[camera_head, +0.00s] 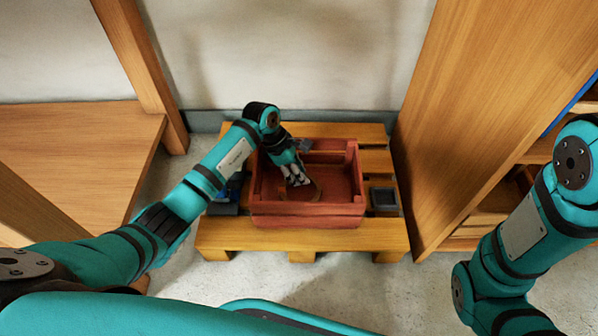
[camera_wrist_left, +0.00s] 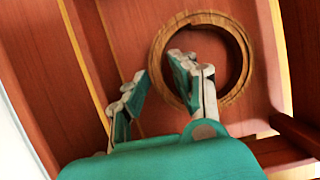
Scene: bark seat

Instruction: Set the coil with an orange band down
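A brown ring-shaped coil (camera_wrist_left: 243,72) lies flat on the floor of the red wooden crate (camera_head: 308,216). In the head view the coil (camera_head: 318,192) is partly covered by my left gripper (camera_head: 297,183). No orange band can be made out on it. My left gripper reaches down into the crate. In the left wrist view its fingers (camera_wrist_left: 160,70) are apart, one inside the ring and one outside its left side. I see a gap between the fingertips and the coil's wall. My right gripper is out of view.
The crate stands on a wooden pallet (camera_head: 225,236). A small dark box (camera_head: 384,199) sits on the pallet to the right, and dark blue items (camera_head: 227,197) to the left. A wooden cabinet side (camera_head: 470,110) rises on the right. A wooden bench (camera_head: 70,150) stands on the left.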

